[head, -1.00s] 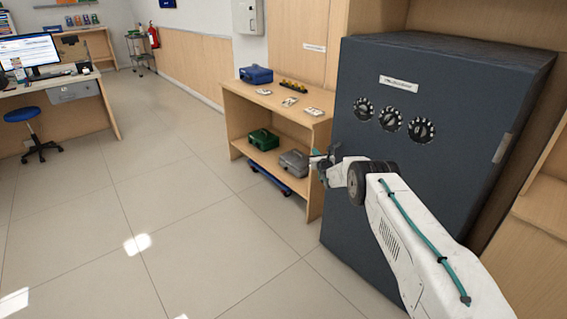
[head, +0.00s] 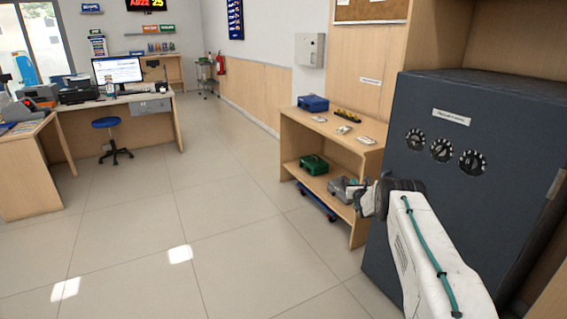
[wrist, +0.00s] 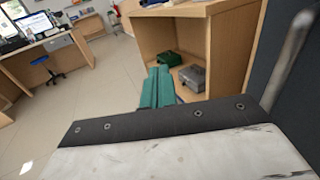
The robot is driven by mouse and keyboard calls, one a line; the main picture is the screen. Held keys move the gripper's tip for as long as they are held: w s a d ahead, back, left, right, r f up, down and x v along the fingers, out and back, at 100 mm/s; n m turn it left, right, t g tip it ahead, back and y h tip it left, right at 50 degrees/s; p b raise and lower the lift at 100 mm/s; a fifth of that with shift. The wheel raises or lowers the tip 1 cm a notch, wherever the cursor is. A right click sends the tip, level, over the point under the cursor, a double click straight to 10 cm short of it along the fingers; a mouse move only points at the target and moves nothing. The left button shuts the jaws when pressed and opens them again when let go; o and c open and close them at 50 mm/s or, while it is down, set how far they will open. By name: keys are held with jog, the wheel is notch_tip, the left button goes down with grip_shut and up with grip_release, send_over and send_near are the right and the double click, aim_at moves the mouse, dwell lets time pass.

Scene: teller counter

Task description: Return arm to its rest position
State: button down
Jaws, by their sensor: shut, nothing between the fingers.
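My white arm with a teal cable reaches in from the lower right of the head view, in front of the dark safe.
A dark safe (head: 460,200) with three dials stands close at the right. The wooden shelf (head: 350,225) holds a blue box (head: 313,103), a green box (head: 314,165) and a grey box (head: 343,188). A blue stool (head: 106,123) stands by the desk. Open tiled floor (head: 220,240) lies left.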

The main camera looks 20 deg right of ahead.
jog(key=s+a+n+g+y, duration=0.2)
jog(key=s+a+n+y, duration=0.1)
jog(key=a+n+y, duration=1)
jog(key=s+a+r+n+g+y, duration=0.1)
jog(key=s+a+r+n+g, duration=0.45)
jog(key=s+a+r, duration=0.45)
jog(key=s+a+r+n+g+y, duration=0.1)
jog(key=s+a+r+n+g, duration=0.3)
jog(key=s+a+r+n, duration=0.65)
jog(key=s+a+r+n+g+h, duration=0.25)
jog(key=s+a, duration=0.25)
jog(key=s, duration=0.4)
jog(key=s+a+r+n+g+h, duration=0.1)
jog(key=s+a+r+g, duration=0.3)
jog(key=s, duration=0.5)
jog(key=s+r+n+t+h, duration=0.1)
jog(key=s+r+n+h, duration=0.2)
jog(key=s, duration=1)
jog(key=s+r+n+t+h, duration=0.1)
jog(key=s+r+n+h, duration=0.2)
jog(key=s, duration=1.1)
jog(key=shift+a+r+n, duration=0.15)
jog(key=shift+r+n, duration=0.3)
jog(key=shift+r, duration=0.7)
